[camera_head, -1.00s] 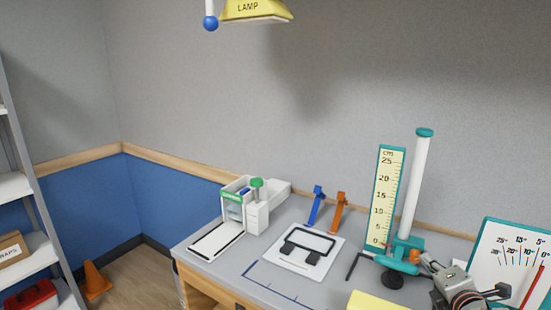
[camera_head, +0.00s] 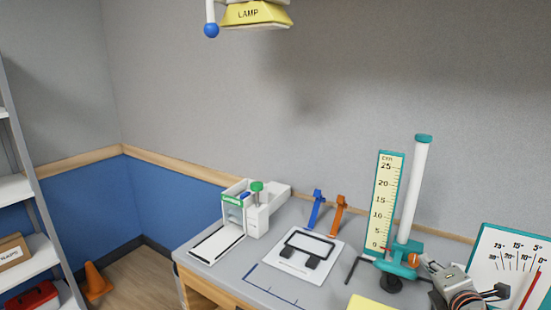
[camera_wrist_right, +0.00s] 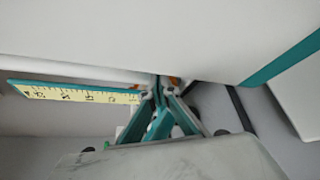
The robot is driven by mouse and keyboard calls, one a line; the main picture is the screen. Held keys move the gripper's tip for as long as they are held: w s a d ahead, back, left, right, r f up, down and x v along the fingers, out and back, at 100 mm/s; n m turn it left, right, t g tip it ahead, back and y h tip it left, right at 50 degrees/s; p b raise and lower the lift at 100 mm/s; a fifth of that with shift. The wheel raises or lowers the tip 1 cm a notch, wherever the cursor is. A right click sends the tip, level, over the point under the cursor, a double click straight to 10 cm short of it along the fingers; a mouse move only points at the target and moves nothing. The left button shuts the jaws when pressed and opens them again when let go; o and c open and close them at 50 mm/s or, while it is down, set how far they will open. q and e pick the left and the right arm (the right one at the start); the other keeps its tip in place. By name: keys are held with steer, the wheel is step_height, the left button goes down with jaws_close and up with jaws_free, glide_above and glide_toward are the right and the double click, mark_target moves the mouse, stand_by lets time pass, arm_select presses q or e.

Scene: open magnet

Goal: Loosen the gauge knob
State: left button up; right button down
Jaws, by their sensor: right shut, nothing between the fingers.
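The gauge stands at the back right of the bench, with a white column (camera_head: 414,190), a yellow centimetre scale (camera_head: 386,208) and a teal base part. Its small orange knob (camera_head: 415,260) sits low by the column's foot. My right gripper (camera_head: 432,266) comes in from the lower right, its shut, empty fingers close to the knob. I cannot tell whether they touch it. The wrist view shows the scale (camera_wrist_right: 80,94) and, by the teal parts, a bit of orange (camera_wrist_right: 175,82) that is partly hidden. My left gripper is out of view.
A white dial board (camera_head: 515,258) stands at right, close to my right gripper. A yellow pad (camera_head: 370,302) lies at the front. A white plate with a black frame (camera_head: 301,258), blue and orange clamps and a white device (camera_head: 258,215) stand to the left.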

steer(key=shift+s+a+p, duration=0.1)
steer(key=shift+s+a, duration=0.4)
steer(key=shift+s, duration=0.35)
steer(key=shift+s+a+p, duration=0.15)
steer(key=shift+s+a, duration=0.35)
steer(key=shift+s, duration=0.3)
steer(key=shift+s+a+p, duration=0.1)
steer(key=shift+s+a, duration=0.4)
steer(key=shift+s, duration=0.35)
